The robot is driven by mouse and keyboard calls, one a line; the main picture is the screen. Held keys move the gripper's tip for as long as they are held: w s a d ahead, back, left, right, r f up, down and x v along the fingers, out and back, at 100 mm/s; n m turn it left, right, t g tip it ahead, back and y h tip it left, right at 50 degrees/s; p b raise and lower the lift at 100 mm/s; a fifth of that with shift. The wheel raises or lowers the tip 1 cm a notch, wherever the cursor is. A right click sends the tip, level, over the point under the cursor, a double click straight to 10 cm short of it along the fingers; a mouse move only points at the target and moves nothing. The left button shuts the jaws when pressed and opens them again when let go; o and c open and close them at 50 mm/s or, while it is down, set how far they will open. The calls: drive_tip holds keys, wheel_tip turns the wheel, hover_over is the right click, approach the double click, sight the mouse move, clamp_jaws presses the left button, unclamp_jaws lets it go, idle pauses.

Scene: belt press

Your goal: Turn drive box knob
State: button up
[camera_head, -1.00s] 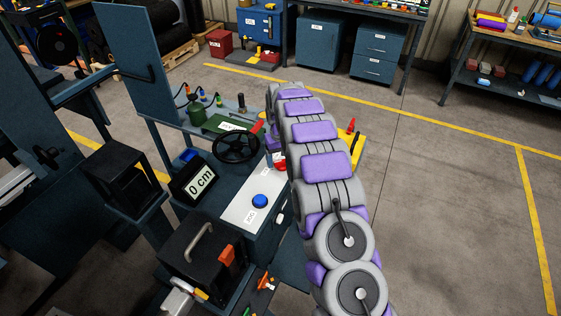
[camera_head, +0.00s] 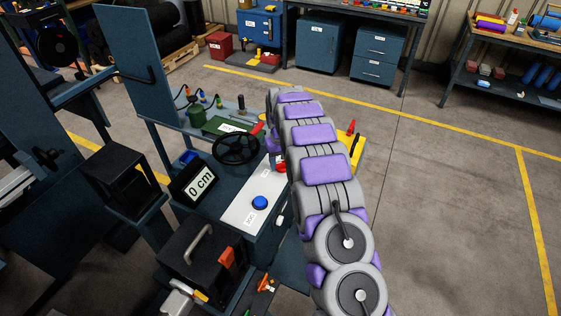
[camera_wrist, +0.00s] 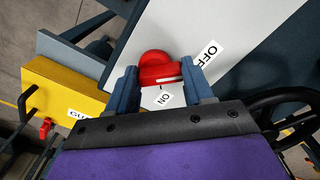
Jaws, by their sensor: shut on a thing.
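The red drive box knob (camera_wrist: 158,68) sits between the two blue fingers of my gripper (camera_wrist: 158,85) in the wrist view. My gripper is shut on it. A white line on the knob runs nearly level across the picture. An OFF label (camera_wrist: 208,55) lies up and right of the knob and an ON label (camera_wrist: 164,98) just below it. The drive box (camera_head: 245,207) has a pale top with a blue button (camera_head: 260,202) in the head view. My arm hides most of the knob and my gripper there.
A black handwheel (camera_head: 236,147) and a display reading 0 cm (camera_head: 195,186) stand left of the drive box. A yellow box (camera_wrist: 65,90) is left of my gripper in the wrist view. Open floor (camera_head: 450,200) lies to the right.

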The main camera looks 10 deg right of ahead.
drive_tip(key=shift+r+m+p, duration=0.1)
drive_tip(key=shift+m+p, duration=0.2)
drive_tip(key=shift+p, duration=0.05)
drive_tip(key=m+p, duration=0.3)
drive_tip(key=shift+w+a+r, duration=0.1)
drive_tip(key=m+p, duration=0.3)
drive_tip(key=m, duration=0.2)
drive_tip(key=shift+w, duration=0.15)
drive_tip(key=m+p, duration=0.2)
drive_tip(key=m, duration=0.2)
drive_tip(key=shift+w, duration=0.2)
drive_tip(key=m+p, duration=0.2)
drive_tip(key=m, duration=0.3)
drive_tip(key=shift+w+p, duration=0.1)
drive_tip(key=shift+p, duration=0.25)
drive_tip(key=shift+d+m, duration=0.2)
drive_tip(key=shift+m, duration=0.1)
drive_tip(key=o, duration=1)
drive_tip(key=shift+a, duration=0.1)
drive_tip(key=shift+o, duration=0.2)
